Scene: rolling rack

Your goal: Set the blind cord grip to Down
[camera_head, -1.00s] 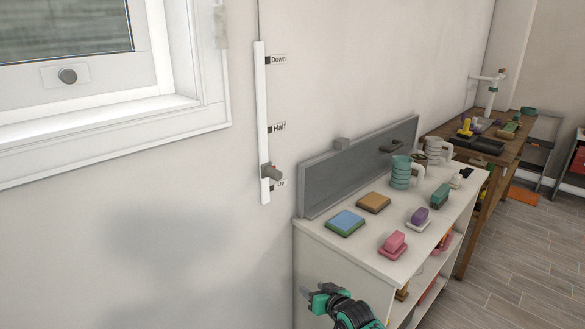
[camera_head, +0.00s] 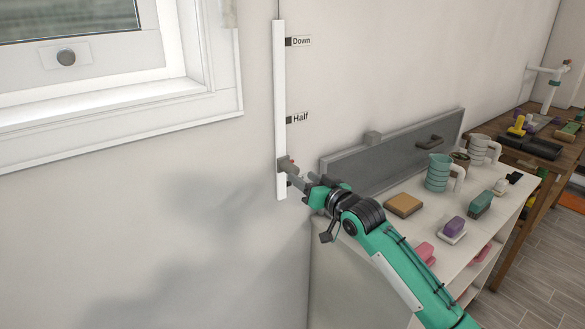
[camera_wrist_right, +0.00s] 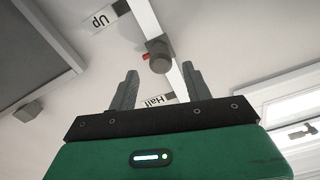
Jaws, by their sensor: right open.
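The blind cord grip (camera_head: 284,163), a grey knob with a small red part, sits low on the white vertical track (camera_head: 279,95), well below the Half label (camera_head: 299,118) and the Down label (camera_head: 300,41). My right gripper (camera_head: 303,180) is open, just right of the grip with its fingers pointing at it. In the right wrist view, the grip (camera_wrist_right: 158,52) shows just past the fingertips (camera_wrist_right: 160,70), roughly in line with the gap between them. The Up label (camera_wrist_right: 100,18) shows there upside down; my gripper mostly hides it in the head view. My left gripper is not in view.
A white shelf (camera_head: 365,285) with a grey back panel (camera_head: 350,172), cups, a tan block (camera_head: 403,205) and soap-like blocks stands right of the track, beneath my right arm. A window (camera_head: 110,110) is at upper left. The wall below the track is clear.

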